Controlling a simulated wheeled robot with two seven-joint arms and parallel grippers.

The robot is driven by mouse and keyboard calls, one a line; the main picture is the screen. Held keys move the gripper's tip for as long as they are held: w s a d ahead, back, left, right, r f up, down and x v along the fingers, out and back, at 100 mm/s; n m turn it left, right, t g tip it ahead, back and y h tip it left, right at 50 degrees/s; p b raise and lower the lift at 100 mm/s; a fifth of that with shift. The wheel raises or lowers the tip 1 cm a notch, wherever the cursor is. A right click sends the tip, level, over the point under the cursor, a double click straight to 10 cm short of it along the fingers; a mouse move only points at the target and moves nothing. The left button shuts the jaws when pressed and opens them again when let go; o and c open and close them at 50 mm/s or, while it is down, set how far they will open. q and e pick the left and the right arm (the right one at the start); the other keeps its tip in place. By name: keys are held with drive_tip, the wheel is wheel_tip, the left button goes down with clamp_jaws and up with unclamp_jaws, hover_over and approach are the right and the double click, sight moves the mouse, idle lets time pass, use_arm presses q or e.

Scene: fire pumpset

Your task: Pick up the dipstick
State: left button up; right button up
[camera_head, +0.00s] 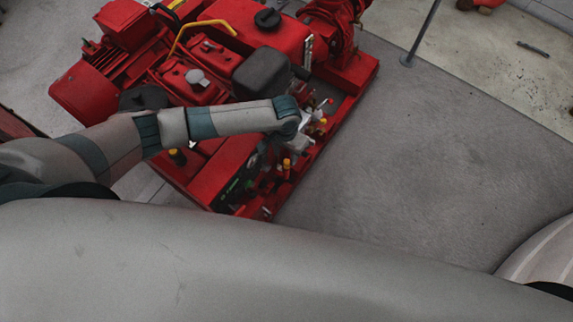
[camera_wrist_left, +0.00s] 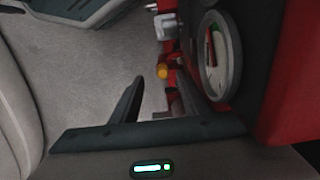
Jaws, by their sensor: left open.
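The red pumpset engine (camera_head: 205,85) stands at the upper left of the head view. A small orange-yellow cap or knob (camera_wrist_left: 162,71) shows in the left wrist view, just beyond the fingertips and near the gap between them; it may be the dipstick's handle, but I cannot tell for certain. An orange-yellow piece (camera_head: 286,164) shows low on the engine's near side in the head view. My left gripper (camera_wrist_left: 156,93) is open and empty, with its fingers apart, close to the engine side. In the head view my forearm partly hides this area. My right gripper is not in view.
The red base frame (camera_head: 345,92) edges the engine. Grey floor (camera_head: 440,160) is clear to the right. A thin grey post (camera_head: 420,35) stands at the upper right.

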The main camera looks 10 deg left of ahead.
sight(286, 162)
use_arm(q)
drive_tip(key=shift+f, duration=0.4)
drive_tip(key=shift+w+f+p, duration=0.2)
drive_tip(key=shift+w+f, duration=0.05)
drive_tip(key=shift+f, duration=1.05)
drive_tip(key=shift+w+f+p, duration=0.15)
drive_tip(key=shift+w+f, duration=0.1)
drive_tip(key=shift+f, duration=1.05)
drive_tip(key=c, duration=0.9)
